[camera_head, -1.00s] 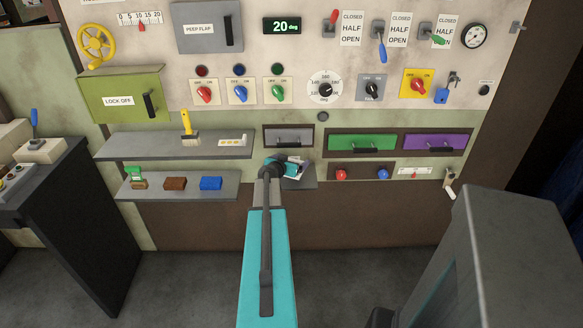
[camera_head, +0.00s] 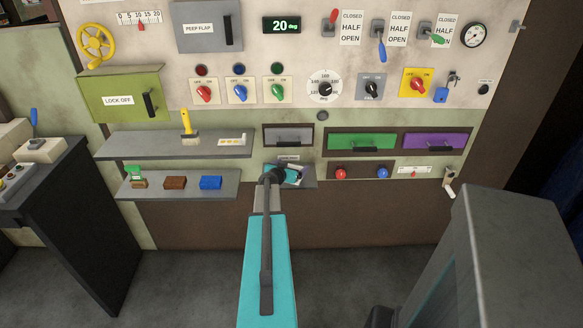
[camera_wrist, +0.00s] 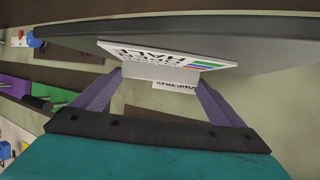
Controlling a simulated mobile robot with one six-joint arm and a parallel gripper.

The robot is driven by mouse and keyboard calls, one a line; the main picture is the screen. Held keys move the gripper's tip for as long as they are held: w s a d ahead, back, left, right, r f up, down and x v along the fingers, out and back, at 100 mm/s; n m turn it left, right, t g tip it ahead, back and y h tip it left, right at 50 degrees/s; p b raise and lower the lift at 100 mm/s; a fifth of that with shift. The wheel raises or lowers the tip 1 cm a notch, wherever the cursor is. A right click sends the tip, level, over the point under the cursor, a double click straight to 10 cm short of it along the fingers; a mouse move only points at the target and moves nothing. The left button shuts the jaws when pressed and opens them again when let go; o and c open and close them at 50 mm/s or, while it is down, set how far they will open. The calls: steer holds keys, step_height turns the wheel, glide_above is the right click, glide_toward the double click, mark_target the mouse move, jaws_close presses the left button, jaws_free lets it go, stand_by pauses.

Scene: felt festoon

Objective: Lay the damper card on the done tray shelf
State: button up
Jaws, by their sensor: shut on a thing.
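The damper card (camera_wrist: 150,62), white with dark lettering and coloured stripes, is between the fingers of my gripper (camera_wrist: 160,80). My gripper is shut on the card's near edge. In the head view my gripper (camera_head: 284,175) and a small part of the card (camera_head: 296,176) are over the small grey shelf (camera_head: 309,184) below the grey drawer. In the wrist view, which looks upside down, the shelf (camera_wrist: 240,40) lies just beyond the card. The card is very close to the shelf; I cannot tell whether it touches. A small label (camera_head: 289,158) is on the wall behind.
The grey drawer (camera_head: 289,135) is above the shelf. Red (camera_head: 341,174) and blue (camera_head: 383,174) knobs are to the right. Green and purple drawers are at the upper right.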

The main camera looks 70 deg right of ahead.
steer(key=o, duration=0.7)
steer(key=shift+r+p, duration=0.2)
steer(key=shift+p, duration=0.25)
steer(key=shift+a, duration=0.35)
steer(key=shift+b+v, duration=0.55)
steer(key=shift+v, duration=0.55)
steer(key=shift+b+v, duration=1.05)
steer(key=shift+v, duration=3.55)
